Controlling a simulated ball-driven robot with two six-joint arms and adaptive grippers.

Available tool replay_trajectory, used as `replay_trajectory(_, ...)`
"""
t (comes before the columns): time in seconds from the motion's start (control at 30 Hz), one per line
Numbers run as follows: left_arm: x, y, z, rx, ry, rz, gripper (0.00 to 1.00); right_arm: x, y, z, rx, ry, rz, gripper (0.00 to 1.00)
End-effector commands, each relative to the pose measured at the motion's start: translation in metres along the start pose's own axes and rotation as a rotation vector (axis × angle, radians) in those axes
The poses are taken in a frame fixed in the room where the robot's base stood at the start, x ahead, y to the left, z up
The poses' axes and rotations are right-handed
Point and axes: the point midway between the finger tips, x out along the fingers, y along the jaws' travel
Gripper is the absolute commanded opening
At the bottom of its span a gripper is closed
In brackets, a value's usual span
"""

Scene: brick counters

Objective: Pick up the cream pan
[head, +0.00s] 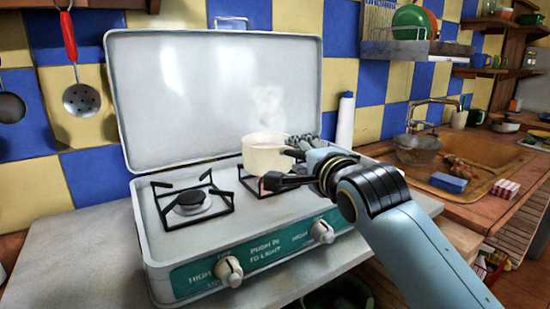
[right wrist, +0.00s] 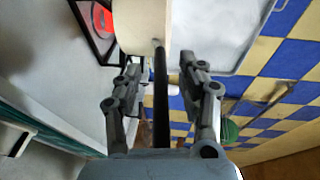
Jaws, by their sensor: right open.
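The cream pan (head: 264,154) sits upright on the right burner of the camping stove, with steam rising from it. It also shows at the top of the right wrist view (right wrist: 143,28), with its dark handle (right wrist: 160,95) running down toward my right gripper. My right gripper (head: 285,167) is at the pan's right side in the head view. In the right wrist view my right gripper (right wrist: 160,90) is open, its two fingers on either side of the handle with gaps between. My left gripper is not in view.
The stove (head: 155,235) has a raised lid (head: 215,90) behind the pan and a bare left burner (head: 193,200). The right burner glows red (right wrist: 98,18) beside the pan. A white bottle (head: 345,122) stands behind. A sink (head: 470,170) and blue sponge (head: 448,183) are at right.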

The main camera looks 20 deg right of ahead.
Motion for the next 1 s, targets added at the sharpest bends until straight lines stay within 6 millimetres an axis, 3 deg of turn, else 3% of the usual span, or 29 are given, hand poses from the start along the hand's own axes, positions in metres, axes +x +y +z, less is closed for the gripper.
replay_trajectory(0.13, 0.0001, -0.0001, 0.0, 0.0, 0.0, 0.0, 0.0, -0.0003, 0.0003, 0.0, 0.0, 0.0, 0.0, 0.4)
replay_trajectory(0.43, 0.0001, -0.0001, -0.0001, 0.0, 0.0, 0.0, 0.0, -0.0005, 0.0004, 0.0001, 0.0, 0.0, 0.0, 0.01)
replay_trajectory(1.0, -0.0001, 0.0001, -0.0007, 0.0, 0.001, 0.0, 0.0, -0.0008, -0.0025, 0.0001, 0.0, 0.0, -0.004, 0.0)
